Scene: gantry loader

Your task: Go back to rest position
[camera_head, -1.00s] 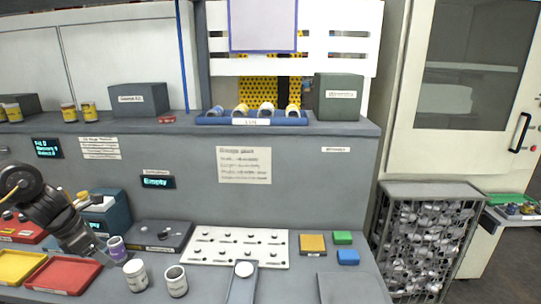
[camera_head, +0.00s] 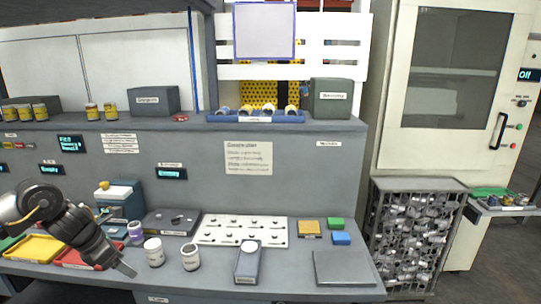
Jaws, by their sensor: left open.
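My left gripper (camera_head: 124,267) comes in from the left, low over the front of the bench beside the white cups. It looks empty, with its jaws pointing down to the right. A white cup (camera_head: 154,253) stands just right of it, and another white cup (camera_head: 191,257) stands further right. A purple-banded cup (camera_head: 135,232) stands behind the gripper. My right gripper does not show.
A yellow tray (camera_head: 35,248) and a red tray (camera_head: 75,254), partly hidden by my arm, lie at left. A white pegged board (camera_head: 241,231) fills the middle. A flat grey plate (camera_head: 345,268) lies at right. A wire cage (camera_head: 411,240) stands beyond the bench.

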